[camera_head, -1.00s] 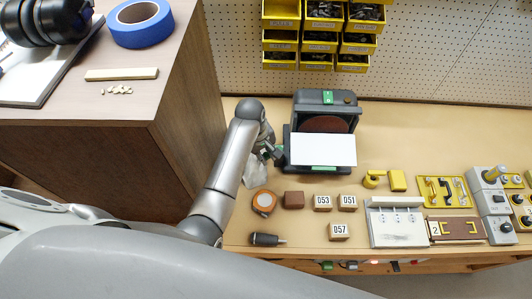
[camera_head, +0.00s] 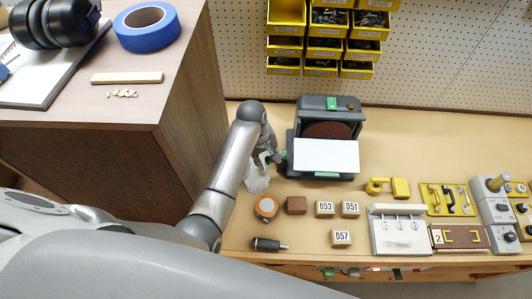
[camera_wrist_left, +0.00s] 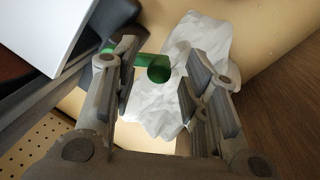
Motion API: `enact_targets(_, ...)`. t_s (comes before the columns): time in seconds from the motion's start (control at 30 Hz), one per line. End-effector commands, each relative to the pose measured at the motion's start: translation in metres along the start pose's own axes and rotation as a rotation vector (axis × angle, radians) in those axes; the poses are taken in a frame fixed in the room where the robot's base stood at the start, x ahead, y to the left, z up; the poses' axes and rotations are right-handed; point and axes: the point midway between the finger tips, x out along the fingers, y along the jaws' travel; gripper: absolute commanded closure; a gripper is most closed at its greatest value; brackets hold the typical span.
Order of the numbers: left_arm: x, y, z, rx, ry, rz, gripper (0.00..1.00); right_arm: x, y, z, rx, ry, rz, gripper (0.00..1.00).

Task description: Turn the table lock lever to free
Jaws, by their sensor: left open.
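A dark sander-like machine (camera_head: 330,108) stands on the bench with a white flat table (camera_head: 326,155) in front of its reddish-brown disc. A green lever (camera_head: 283,155) sticks out from the machine's left side, beside the table; its round end (camera_wrist_left: 158,70) shows in the left wrist view. My left gripper (camera_head: 270,158) is at this left side. In the left wrist view my left gripper (camera_wrist_left: 157,84) is open, with the green lever end between its fingers. I cannot tell whether a finger touches it. My right gripper is not in view.
Crumpled white paper (camera_head: 257,177) lies just below my left gripper. A brown cabinet (camera_head: 185,110) stands close on the left.

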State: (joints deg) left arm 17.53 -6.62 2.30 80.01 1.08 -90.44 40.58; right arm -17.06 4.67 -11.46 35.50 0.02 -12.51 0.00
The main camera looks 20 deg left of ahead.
Motion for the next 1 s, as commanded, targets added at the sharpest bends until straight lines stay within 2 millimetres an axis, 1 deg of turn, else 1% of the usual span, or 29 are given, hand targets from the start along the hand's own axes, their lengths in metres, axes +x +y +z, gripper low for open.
enact_targets(0.17, -0.019, 0.001, -0.001, 0.000, 0.004, 0.003, 0.59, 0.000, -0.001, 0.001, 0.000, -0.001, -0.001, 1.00)
enact_targets(0.27, -0.039, 0.001, -0.001, 0.000, 0.005, 0.005, 0.59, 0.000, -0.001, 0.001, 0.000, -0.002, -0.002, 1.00)
enact_targets(0.4, -0.070, 0.001, -0.001, 0.000, 0.005, 0.005, 0.59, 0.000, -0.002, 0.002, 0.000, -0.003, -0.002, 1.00)
enact_targets(0.5, -0.089, 0.001, -0.001, 0.000, 0.004, 0.003, 0.59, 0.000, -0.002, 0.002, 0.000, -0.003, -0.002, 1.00)
enact_targets(0.6, -0.104, 0.001, -0.001, 0.000, 0.003, 0.002, 0.59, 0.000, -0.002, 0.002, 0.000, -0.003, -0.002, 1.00)
enact_targets(0.7, -0.114, 0.001, -0.001, 0.000, 0.002, 0.001, 0.59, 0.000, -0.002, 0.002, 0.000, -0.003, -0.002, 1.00)
enact_targets(0.8, -0.118, 0.000, 0.000, 0.000, 0.000, 0.000, 0.59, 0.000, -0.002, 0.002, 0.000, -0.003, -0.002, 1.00)
enact_targets(1.0, -0.119, 0.000, 0.000, 0.000, 0.000, 0.000, 0.59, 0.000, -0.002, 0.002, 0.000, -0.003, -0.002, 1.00)
